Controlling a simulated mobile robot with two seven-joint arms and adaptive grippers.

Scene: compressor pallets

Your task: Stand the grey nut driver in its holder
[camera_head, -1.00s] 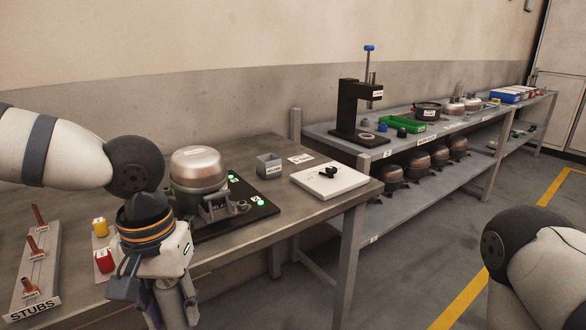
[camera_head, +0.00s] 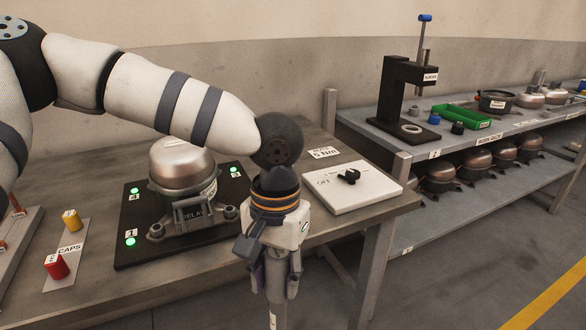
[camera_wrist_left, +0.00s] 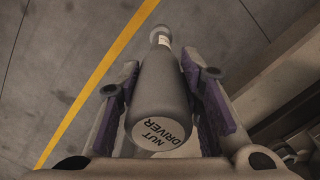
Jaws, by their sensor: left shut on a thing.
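My left gripper (camera_head: 275,288) hangs pointing down at the front edge of the workbench, in front of the white switch panel's left side. It is shut on the grey nut driver (camera_wrist_left: 162,90). In the left wrist view the driver's dark handle lies between the purple finger pads, with its labelled end towards the camera and the floor beyond it. In the head view a pale labelled part of the driver (camera_head: 273,319) shows below the fingers. The holder is not visible now; my left wrist covers the spot of a small grey box seen earlier. My right gripper is out of view.
A compressor (camera_head: 183,168) stands on a black plate (camera_head: 132,252) with green lights, left of my gripper. A white panel with a black knob (camera_head: 349,177) lies at right. A red cap (camera_head: 57,267) and yellow cap (camera_head: 71,220) stand at left.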

